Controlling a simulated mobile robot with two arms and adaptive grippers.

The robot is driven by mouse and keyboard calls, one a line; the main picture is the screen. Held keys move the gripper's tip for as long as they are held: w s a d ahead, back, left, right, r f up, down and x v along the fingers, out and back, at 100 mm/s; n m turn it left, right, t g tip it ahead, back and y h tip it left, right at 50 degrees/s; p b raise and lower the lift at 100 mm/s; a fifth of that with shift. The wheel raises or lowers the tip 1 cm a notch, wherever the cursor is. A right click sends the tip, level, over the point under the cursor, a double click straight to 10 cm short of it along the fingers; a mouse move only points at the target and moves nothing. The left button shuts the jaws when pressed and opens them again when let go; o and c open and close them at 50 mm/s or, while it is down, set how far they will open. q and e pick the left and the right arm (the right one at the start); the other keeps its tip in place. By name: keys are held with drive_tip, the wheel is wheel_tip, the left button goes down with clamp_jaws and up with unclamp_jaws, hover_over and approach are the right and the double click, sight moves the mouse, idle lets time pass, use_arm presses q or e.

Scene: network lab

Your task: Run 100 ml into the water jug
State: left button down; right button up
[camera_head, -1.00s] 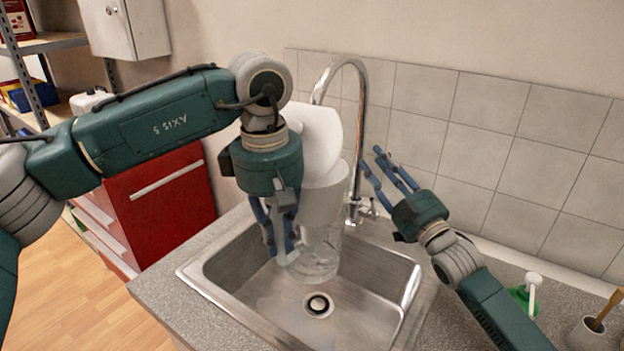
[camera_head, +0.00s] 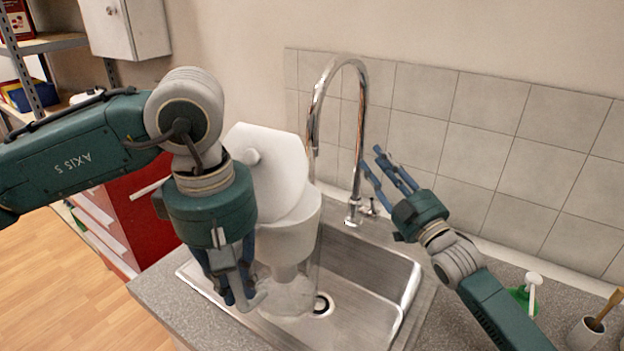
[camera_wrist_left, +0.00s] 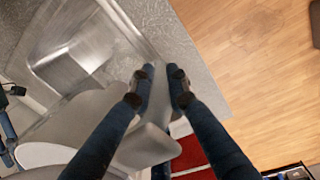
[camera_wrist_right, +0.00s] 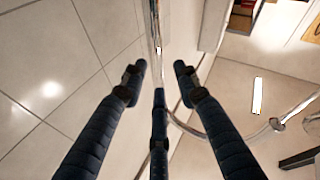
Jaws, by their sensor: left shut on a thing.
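The water jug (camera_head: 288,250) is a clear, whitish pitcher with a white lid (camera_head: 268,170) that stands raised on it. My left gripper (camera_head: 238,292) is shut on the jug's handle and holds the jug above the left part of the sink. In the left wrist view the fingers (camera_wrist_left: 160,82) close around the handle (camera_wrist_left: 150,143). The water level inside cannot be told. The chrome tap (camera_head: 357,130) arches behind and to the right of the jug. My right gripper (camera_head: 383,170) has spread fingers and is empty, to the right of the tap's column near its lever (camera_head: 370,207).
The steel sink (camera_head: 385,275) with its drain (camera_head: 322,305) lies under the jug. A green bottle with a white pump (camera_head: 531,290) and a brush in a holder (camera_head: 592,325) stand at right. A red drawer cabinet (camera_head: 150,215) is at left. A tiled wall (camera_head: 500,150) closes the back.

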sight(372, 208)
drive_tip(key=c, duration=0.4)
drive_tip(key=shift+s+d+f+n, duration=0.2)
drive_tip(key=shift+f+n, duration=0.1)
drive_tip(key=shift+f, duration=0.05)
clamp_jaws()
drive_tip(key=s+d+f+n+g+y, duration=0.15)
drive_tip(key=s+d+f+n, duration=0.25)
drive_tip(key=s+f+n, duration=1.05)
drive_tip(key=w+a+r+n, duration=0.1)
drive_tip(key=w+a+r, duration=0.1)
drive_tip(key=w, duration=0.3)
drive_tip(key=w+a+r+n+g, duration=0.1)
drive_tip(key=w+a+r+n, duration=0.1)
drive_tip(key=w, duration=0.3)
drive_tip(key=shift+w+a+r+h, duration=0.2)
drive_tip(key=shift+a+h, duration=0.15)
drive_tip(key=shift+a, duration=0.5)
